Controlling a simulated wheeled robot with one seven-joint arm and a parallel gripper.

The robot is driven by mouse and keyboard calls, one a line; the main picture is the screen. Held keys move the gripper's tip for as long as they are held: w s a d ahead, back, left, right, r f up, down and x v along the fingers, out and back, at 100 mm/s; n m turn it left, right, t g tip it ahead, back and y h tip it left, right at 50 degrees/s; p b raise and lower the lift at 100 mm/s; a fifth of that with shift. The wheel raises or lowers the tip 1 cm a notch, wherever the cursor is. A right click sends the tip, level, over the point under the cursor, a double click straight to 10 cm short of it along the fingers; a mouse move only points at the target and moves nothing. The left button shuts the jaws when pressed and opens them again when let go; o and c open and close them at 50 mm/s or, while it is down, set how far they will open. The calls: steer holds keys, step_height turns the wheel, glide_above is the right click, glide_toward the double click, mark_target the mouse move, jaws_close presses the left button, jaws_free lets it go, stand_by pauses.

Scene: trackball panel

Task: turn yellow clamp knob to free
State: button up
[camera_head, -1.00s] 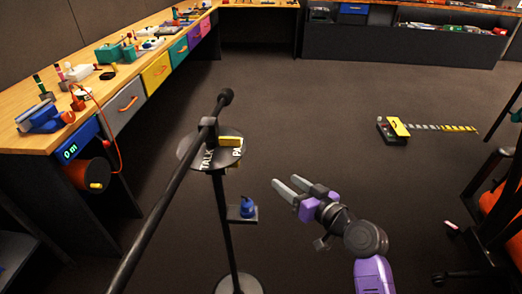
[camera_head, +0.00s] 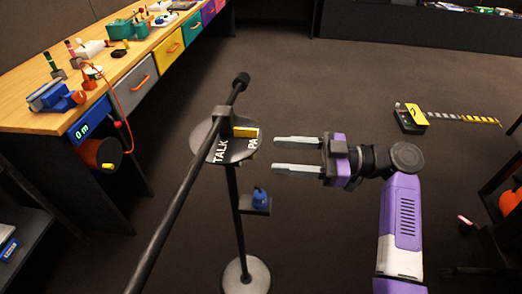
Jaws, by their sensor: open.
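The yellow clamp knob (camera_head: 245,132) is a small yellow bar on top of a dark round plate (camera_head: 207,158) carried by a thin stand. The plate bears white lettering reading "TALK" and "PA", the second word partly cut off at the plate's edge. A black boom (camera_head: 184,185) runs through the clamp beside the knob, slanting up to a round end. My gripper (camera_head: 276,154) is open and empty, to the right of the plate. Its two grey fingers point left, with the upper fingertip close to the plate's right edge in the picture. Whether they touch is not clear.
A small shelf (camera_head: 254,208) on the stand holds a blue object (camera_head: 261,197). The stand's round base (camera_head: 246,278) is on the floor. A workbench (camera_head: 110,60) with tools and coloured drawers stands at left. A yellow-and-black device (camera_head: 411,118) lies on the open floor at right.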

steer(key=shift+w+a, duration=0.1)
steer(key=shift+a, duration=2.85)
steer(key=shift+c, duration=0.2)
jaws_close()
